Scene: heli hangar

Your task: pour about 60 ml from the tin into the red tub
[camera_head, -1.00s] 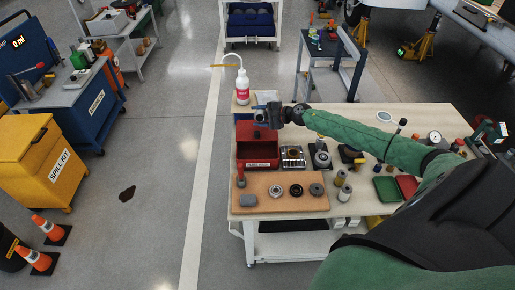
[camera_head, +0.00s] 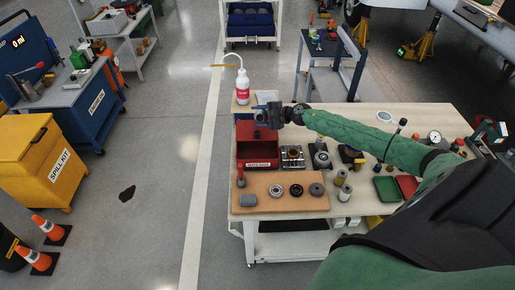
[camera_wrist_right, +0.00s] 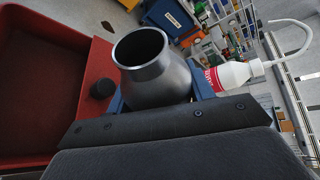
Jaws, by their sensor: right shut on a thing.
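The red tub (camera_head: 257,151) stands at the left end of the workbench, with a white label on its front. It also fills the left of the right wrist view (camera_wrist_right: 42,95), where the part of its inside that shows looks empty. My right gripper (camera_head: 263,114) is above the tub's back edge, shut on the tin. The grey metal tin (camera_wrist_right: 158,80) has an open round mouth and sits between blue fingers in the wrist view. The tin is small and hard to make out in the head view. No liquid stream shows. My left gripper is not in view.
A white bottle (camera_head: 242,87) with a red label and bent spout stands just behind the tub. A small black round thing (camera_wrist_right: 102,89) is beside the tin. A brown board (camera_head: 276,204) with parts lies in front. Several parts crowd the bench to the right.

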